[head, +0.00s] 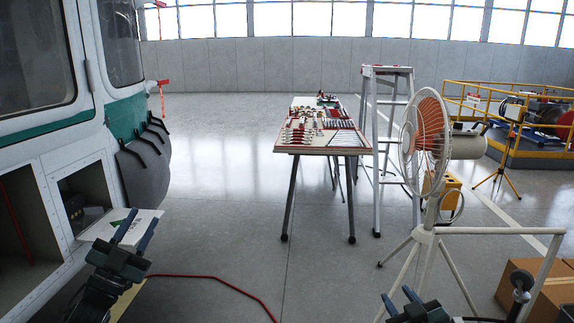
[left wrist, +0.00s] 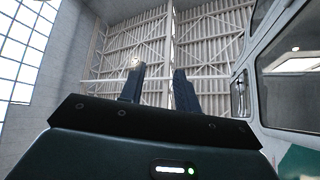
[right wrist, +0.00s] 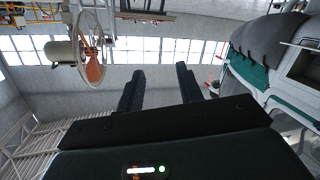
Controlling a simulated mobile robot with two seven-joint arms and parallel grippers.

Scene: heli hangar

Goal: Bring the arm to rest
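My left gripper (head: 136,229) is raised at the lower left of the head view, in front of the helicopter's side. Its two dark fingers stand apart with nothing between them in the left wrist view (left wrist: 158,72). My right gripper (head: 399,298) shows at the bottom edge of the head view, right of the middle. Its fingers are also apart and empty in the right wrist view (right wrist: 159,72). Most of my right arm is out of the head view.
The white and green helicopter (head: 84,150) fills the left side. A white panel (head: 98,229) lies behind my left gripper. A tool table (head: 318,150), stepladder (head: 386,73), fan (head: 426,140) and cardboard box (head: 552,297) stand ahead and right. A red hose (head: 215,278) crosses the floor.

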